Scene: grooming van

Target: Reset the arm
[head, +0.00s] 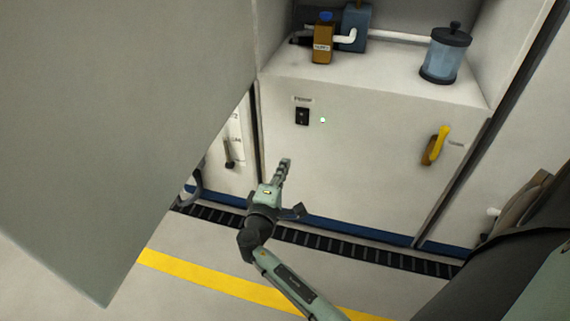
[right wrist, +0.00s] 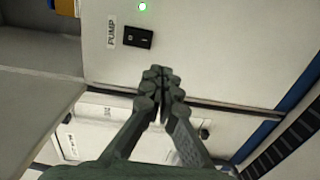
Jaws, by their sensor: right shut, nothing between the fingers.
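My right gripper (head: 284,165) is in front of the white cabinet panel, a little below and left of a black rocker switch (head: 302,116) labelled PUMP. Its fingers are together with nothing between them. In the right wrist view the shut fingertips (right wrist: 161,78) point toward the panel, below the switch (right wrist: 138,37). A gap shows between the fingertips and the switch in both views. A small green light (head: 323,120) is lit beside the switch. My left gripper is not in view.
A brown bottle (head: 322,45) and a blue-clear jar (head: 445,55) stand on the shelf above the panel. A yellow handle (head: 437,146) is on the panel's right. A large grey panel (head: 110,130) blocks the left. Floor shows below, with a yellow stripe (head: 210,279).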

